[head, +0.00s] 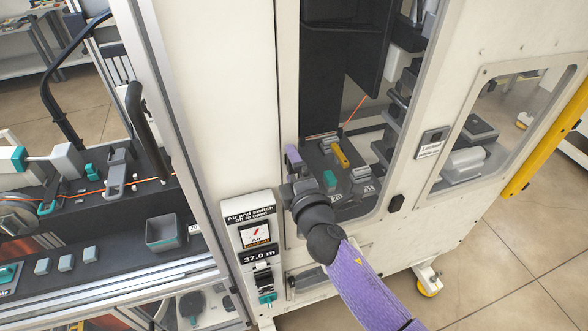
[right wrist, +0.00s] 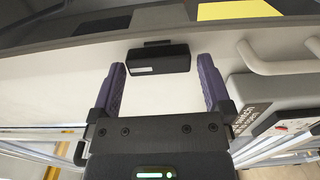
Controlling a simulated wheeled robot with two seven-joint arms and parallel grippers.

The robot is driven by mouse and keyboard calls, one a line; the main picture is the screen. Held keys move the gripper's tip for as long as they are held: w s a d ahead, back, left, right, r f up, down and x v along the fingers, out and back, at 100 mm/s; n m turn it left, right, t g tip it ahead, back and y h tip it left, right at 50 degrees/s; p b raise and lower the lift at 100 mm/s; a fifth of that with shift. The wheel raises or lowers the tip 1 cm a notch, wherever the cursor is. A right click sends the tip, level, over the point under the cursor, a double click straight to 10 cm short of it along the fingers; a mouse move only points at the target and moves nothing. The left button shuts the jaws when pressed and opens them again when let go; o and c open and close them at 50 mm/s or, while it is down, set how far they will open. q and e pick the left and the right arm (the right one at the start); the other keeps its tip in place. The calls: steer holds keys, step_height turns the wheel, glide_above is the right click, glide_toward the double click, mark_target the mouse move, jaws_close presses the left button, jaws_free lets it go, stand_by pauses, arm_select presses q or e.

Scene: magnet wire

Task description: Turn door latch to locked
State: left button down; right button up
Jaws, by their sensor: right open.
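My right gripper (head: 293,160) is at the left edge of the windowed cabinet door, its purple fingers partly hidden by its own wrist. In the right wrist view the gripper (right wrist: 160,72) is open, with one purple finger on each side. A small black block with a pale strip (right wrist: 158,58), which looks like the door latch, sits on the pale door face ahead of the fingertips, between their lines. The fingers do not appear closed on it. In the head view this block is hidden behind my gripper, and its locked or unlocked position cannot be told. My left gripper is out of view.
A control box (head: 255,234) with a gauge and switch stands left of my gripper and also shows in the right wrist view (right wrist: 268,105). A door window (head: 362,115) shows parts inside. A bench with a grey bin (head: 165,233) is at left; a yellow post (head: 548,138) at right.

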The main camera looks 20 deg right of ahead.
steer(key=s+b, duration=0.1)
steer(key=s, duration=0.9)
steer(key=shift+d, duration=0.15)
steer(key=s+d+f+m+g+b, duration=0.1)
steer(key=s+f+m+g+b, duration=0.2)
steer(key=f, duration=0.9)
steer(key=s+f+m+g+b, duration=0.15)
steer(key=f+b, duration=0.35)
steer(key=f, duration=0.6)
steer(key=s+d+f+m+g+b, duration=0.1)
steer(key=s+f+m+g+b, duration=0.2)
steer(key=f, duration=0.9)
steer(key=s+d+f+m+g+b, duration=0.1)
steer(key=s+f+m+g+b, duration=0.3)
steer(key=s+f, duration=0.9)
steer(key=s+d+f+m+g+b, duration=0.1)
steer(key=s+f+m+g+b, duration=0.3)
steer(key=s+f, duration=0.8)
step_height(320, 180, down, 2)
steer(key=g+b, duration=0.2)
steer(key=b, duration=0.2)
steer(key=shift+s+d+h, duration=0.35)
steer(key=shift+d+h, duration=0.05)
steer(key=shift+f+m, duration=0.1)
steer(key=shift+m, duration=0.15)
